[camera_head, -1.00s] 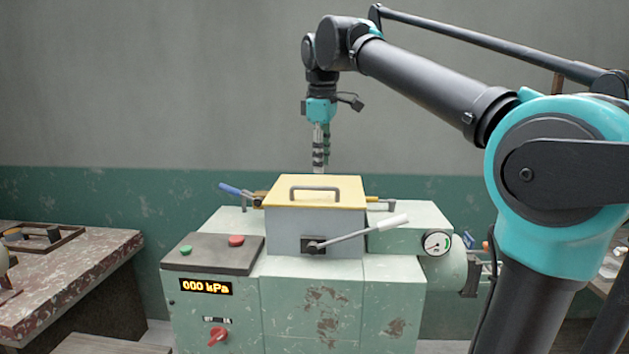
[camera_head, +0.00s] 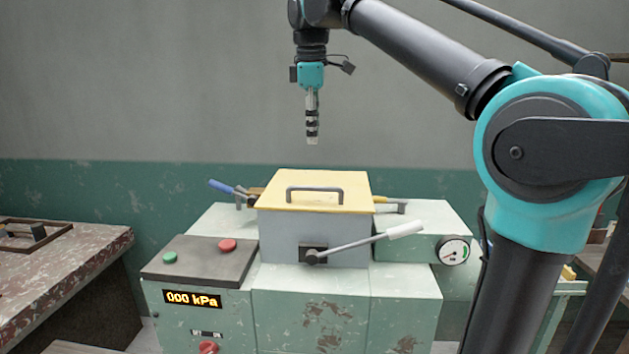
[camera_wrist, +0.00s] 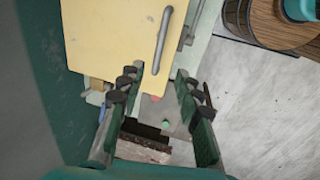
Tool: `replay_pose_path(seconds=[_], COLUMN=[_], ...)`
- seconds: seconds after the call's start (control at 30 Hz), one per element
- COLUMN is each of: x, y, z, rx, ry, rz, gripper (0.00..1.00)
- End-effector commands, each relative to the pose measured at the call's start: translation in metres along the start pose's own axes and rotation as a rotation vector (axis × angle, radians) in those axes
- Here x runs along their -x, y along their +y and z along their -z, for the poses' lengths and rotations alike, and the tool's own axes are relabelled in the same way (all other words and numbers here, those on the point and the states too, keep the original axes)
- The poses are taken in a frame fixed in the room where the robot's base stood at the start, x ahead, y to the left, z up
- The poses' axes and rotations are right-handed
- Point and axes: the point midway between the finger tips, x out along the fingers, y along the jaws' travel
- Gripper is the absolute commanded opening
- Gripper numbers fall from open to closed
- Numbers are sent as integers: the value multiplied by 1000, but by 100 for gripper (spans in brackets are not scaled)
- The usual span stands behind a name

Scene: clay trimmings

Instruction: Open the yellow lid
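The yellow lid (camera_head: 272,201) lies flat and closed on a grey box on top of the green machine. A grey bar handle (camera_head: 315,190) stands on it. My gripper (camera_head: 312,142) points down above the lid's back edge in the head view, with a visible gap. The wrist view shows my gripper (camera_wrist: 157,78) with its two fingers apart and nothing between them. The lid (camera_wrist: 105,35) and its handle (camera_wrist: 163,42) lie beyond the fingertips there.
A lever with a white grip (camera_head: 404,230) crosses the box front. A blue-handled lever (camera_head: 222,187) sticks out at the left. The control panel (camera_head: 202,255) has green and red buttons; the display reads 000 kPa. A worn table (camera_head: 60,275) stands left.

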Motion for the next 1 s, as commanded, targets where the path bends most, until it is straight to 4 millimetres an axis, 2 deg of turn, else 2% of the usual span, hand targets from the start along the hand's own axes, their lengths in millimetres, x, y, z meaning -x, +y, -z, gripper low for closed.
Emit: replay_pose_path(seconds=[0.3, 0.6, 0.8, 1.0], x=[-64, -119, -139, -144], y=[0, 0, 0, 0], z=[0, 0, 0, 0], rx=[0, -1, -1, 0], ry=[0, 0, 0, 0], rz=[0, 0, 0, 0], gripper=[34, 34, 34, 34])
